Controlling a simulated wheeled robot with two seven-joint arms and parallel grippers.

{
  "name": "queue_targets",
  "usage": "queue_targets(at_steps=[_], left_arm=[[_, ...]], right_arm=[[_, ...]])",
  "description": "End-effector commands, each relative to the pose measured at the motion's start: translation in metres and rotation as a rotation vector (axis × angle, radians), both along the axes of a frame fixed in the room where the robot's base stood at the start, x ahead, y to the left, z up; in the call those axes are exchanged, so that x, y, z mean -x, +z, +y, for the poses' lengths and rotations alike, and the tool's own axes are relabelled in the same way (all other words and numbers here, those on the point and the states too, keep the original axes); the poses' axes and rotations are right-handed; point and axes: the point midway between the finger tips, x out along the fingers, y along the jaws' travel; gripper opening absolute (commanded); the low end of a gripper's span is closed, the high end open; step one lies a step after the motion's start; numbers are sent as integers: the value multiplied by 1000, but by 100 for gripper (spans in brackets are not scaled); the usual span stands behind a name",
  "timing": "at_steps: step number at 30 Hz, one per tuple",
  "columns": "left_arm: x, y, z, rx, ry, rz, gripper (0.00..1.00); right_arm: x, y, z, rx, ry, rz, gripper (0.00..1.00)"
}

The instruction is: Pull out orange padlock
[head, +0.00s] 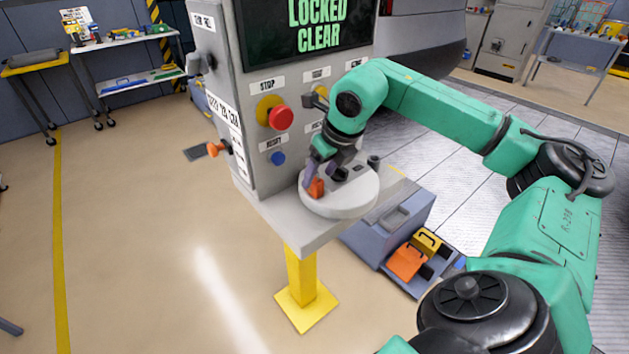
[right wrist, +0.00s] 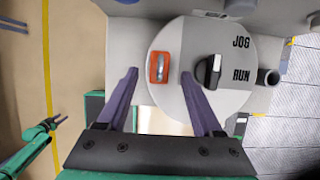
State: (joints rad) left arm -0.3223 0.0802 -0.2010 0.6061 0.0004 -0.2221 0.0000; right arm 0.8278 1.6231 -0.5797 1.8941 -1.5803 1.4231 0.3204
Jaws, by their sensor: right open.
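The orange padlock (head: 317,187) is on the round grey plate (head: 352,199) on the shelf of the control cabinet. In the right wrist view the padlock (right wrist: 152,68) is a small orange block with a silver bar along its middle, left of a black knob (right wrist: 208,70). My right gripper (head: 326,178) is above the plate, with its fingers open. In the right wrist view its purple fingertips (right wrist: 160,75) lie on either side of the padlock, apparently without touching it. My left gripper (right wrist: 57,121) shows small at the left there; its jaw state is unclear.
A grey box (head: 385,230) stands below right, beside a tray with orange (head: 407,262) and yellow items. Open floor lies to the left.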

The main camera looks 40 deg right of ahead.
Motion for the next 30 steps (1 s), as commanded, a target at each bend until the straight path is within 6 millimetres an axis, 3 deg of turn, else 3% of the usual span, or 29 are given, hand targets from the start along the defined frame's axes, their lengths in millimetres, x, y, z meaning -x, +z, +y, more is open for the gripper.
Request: queue_targets(at_steps=[6, 16, 17, 21, 22, 24, 25, 27, 30], left_arm=[[-36, 10, -3, 6, 0, -59, 50], [-24, 9, -2, 4, 1, -39, 50], [-23, 9, -1, 3, 1, -38, 50], [-23, 9, -1, 3, 1, -37, 50], [-23, 9, -1, 3, 1, -37, 50], [-23, 9, -1, 3, 1, -37, 50], [-23, 9, -1, 3, 1, -37, 50], [-23, 9, -1, 3, 1, -37, 50], [-23, 9, -1, 3, 1, -37, 50]], right_arm=[[-16, -36, 0, -3, 1, 1, 68], [-19, -46, 0, -2, 1, 0, 68], [-19, -46, 0, -2, 1, 0, 60], [-19, -45, 0, -2, 1, -1, 6], [-19, -45, 0, -2, 1, -1, 0], [-19, -45, 0, -2, 1, -1, 0], [-19, -45, 0, -2, 1, -1, 20], [-19, -45, 0, -2, 1, -1, 0], [-19, -45, 0, -2, 1, -2, 0]])
